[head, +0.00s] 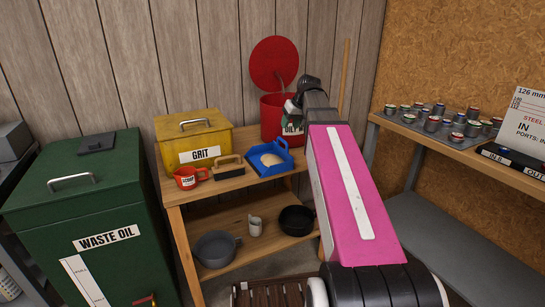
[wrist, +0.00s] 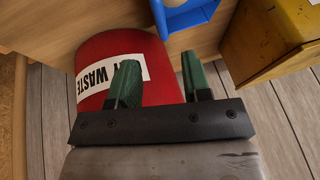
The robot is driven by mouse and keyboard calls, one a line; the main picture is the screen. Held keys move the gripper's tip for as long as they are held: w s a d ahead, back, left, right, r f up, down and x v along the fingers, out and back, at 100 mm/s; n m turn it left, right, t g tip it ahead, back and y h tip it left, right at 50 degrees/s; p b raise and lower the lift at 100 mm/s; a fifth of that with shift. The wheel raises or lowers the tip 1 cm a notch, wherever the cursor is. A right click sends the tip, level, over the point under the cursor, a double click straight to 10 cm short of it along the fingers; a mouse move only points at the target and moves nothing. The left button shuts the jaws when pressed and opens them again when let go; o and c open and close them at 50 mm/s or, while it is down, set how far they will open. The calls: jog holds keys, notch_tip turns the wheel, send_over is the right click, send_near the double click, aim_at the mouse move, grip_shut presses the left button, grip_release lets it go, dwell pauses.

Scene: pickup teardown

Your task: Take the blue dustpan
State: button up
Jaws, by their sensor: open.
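The blue dustpan (head: 282,166) lies on the wooden bench top in the head view, with a pale tan heap in it. Part of the dustpan (wrist: 186,16) shows at the top edge of the wrist view. My gripper (wrist: 160,75) is open, its two green fingers apart with nothing between them. In the head view my gripper (head: 291,106) is above and behind the dustpan, in front of the red oily waste can, apart from the dustpan. My arm partly covers the can.
The red can (head: 270,116) has its round lid raised. Pots are on the shelf below.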

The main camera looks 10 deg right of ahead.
aim_at(282, 140)
jog(key=x, duration=0.9)
jog(key=shift+a+f, duration=0.15)
jog(key=shift+f, duration=0.25)
grip_shut()
